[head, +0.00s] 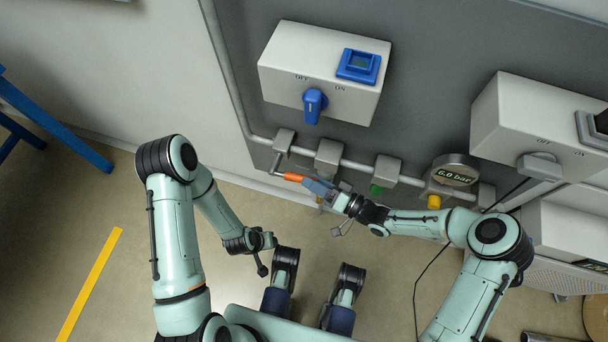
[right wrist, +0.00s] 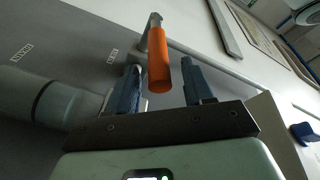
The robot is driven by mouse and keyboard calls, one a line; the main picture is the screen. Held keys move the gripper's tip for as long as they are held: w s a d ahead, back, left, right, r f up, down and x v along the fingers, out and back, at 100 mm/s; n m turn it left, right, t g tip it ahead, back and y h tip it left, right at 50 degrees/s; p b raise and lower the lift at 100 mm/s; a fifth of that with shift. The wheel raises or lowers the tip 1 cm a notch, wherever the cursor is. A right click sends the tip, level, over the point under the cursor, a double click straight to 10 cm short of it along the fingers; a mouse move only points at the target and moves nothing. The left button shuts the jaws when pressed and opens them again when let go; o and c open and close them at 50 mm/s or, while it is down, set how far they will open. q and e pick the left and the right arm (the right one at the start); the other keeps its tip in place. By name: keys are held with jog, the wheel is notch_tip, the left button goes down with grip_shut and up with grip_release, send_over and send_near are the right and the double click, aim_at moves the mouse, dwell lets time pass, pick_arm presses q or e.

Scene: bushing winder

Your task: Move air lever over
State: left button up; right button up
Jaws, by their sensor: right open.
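The air lever is an orange handle (head: 293,177) on a grey metal arm, fixed at the pipe along the wall panel's lower edge. In the right wrist view the orange handle (right wrist: 159,62) stands between the two blue fingers, with gaps visible on both sides. My right gripper (head: 314,184) is open at the handle's right end; its fingers partly hide that end in the head view. My left gripper (head: 262,258) hangs low, away from the lever; its finger opening is too small to tell.
A grey pipe (head: 356,166) carries several fittings, one with a green tip (head: 376,189) and one with a yellow tip (head: 434,202). A gauge (head: 455,170) reads 6.0 bar. A white switch box (head: 322,72) with a blue knob is above. Floor at left is mostly clear.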

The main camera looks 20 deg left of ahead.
pick_arm(q)
jog(key=shift+s+a+f, duration=0.1)
jog(key=shift+s+f, duration=0.35)
jog(key=shift+s, duration=0.05)
pick_arm(e)
jog(key=shift+x, duration=1.9)
